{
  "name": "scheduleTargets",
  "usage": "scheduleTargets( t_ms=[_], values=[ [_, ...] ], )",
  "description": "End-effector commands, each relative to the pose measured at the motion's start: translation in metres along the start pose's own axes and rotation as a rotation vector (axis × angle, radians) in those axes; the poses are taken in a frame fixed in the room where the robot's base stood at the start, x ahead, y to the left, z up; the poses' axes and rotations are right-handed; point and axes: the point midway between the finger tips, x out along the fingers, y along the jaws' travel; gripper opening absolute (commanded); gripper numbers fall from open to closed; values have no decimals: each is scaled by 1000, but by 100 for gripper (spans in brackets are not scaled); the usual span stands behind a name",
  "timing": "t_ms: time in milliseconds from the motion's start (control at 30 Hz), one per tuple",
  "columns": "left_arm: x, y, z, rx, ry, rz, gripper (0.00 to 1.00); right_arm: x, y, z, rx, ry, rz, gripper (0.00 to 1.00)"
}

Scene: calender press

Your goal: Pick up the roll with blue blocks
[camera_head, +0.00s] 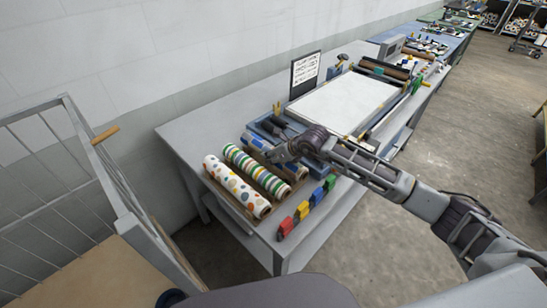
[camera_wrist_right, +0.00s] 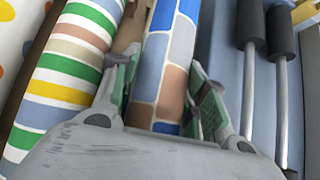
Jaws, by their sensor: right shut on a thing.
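The roll with blue blocks (camera_wrist_right: 163,72) has blue, brown and pale blocks with white lines between them. It lies between the two fingers of my right gripper (camera_wrist_right: 162,88), which is shut on it. In the head view, the right gripper (camera_head: 279,154) is over the rolls at the near left of the table and hides most of this roll; a blue end of the roll (camera_head: 256,142) shows beyond the gripper. I cannot tell whether the roll is lifted from its tray. My left gripper is not in view.
A green-striped roll (camera_head: 256,172) and a dotted roll (camera_head: 236,187) lie to the left in a brown tray. Several coloured clips (camera_head: 303,209) line the table's front edge. Dark-handled tools (camera_wrist_right: 251,22) lie to the right. A sign (camera_head: 305,73) and a white press bed (camera_head: 343,103) stand beyond.

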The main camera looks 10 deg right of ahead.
Motion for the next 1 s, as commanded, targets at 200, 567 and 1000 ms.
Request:
scheduleTargets(
  t_ms=[200, 567, 1000],
  values=[
    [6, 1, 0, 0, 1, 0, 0, -21, 0, 22, -3, -6, -2, 10],
    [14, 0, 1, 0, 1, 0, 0, -54, 0, 55, -1, -4, -2, 10],
    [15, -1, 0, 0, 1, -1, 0, -62, 0, 62, -1, -2, 0, 10]
  ],
)
